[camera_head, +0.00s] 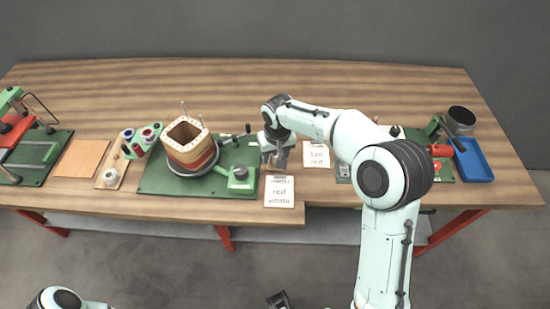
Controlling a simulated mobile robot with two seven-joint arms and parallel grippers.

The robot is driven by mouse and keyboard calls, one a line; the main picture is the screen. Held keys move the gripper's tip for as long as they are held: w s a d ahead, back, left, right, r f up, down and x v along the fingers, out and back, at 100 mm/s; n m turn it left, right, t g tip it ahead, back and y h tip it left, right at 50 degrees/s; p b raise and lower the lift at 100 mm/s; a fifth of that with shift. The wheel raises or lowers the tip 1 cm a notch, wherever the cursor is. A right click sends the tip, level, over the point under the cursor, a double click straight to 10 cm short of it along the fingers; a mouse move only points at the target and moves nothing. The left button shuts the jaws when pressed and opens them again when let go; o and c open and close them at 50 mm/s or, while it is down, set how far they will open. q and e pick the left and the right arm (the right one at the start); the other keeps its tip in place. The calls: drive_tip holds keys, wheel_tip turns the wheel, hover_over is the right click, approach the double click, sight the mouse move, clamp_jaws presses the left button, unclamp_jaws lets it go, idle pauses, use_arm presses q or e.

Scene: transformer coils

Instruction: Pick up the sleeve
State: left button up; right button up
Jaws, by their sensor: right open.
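My right gripper (273,164) reaches down over the table beside the right edge of the green coil board. It is open, and its fingers are small and partly hidden by the wrist. I cannot clearly make out a sleeve; anything small beneath the gripper is hidden. A square coil (188,158) with a pale wooden top and reddish winding stands on the green board (153,183), left of the gripper.
A white card (279,192) lies below my right gripper, another card (317,155) to its right. Small spools (149,135) and an orange sheet (81,158) lie left. A blue tray (473,160) and dark cup (461,117) are far right. The table's back strip is clear.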

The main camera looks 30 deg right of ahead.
drive_tip(key=shift+c, duration=0.3)
clamp_jaws()
use_arm(q)
drive_tip(key=r+p, duration=0.2)
drive_tip(key=w+r+p, duration=0.1)
drive_tip(key=r, duration=0.1)
drive_tip(key=shift+w+p, duration=0.2)
drive_tip(key=shift+p, duration=0.2)
use_arm(e)
wheel_tip(320, 180, up, 20)
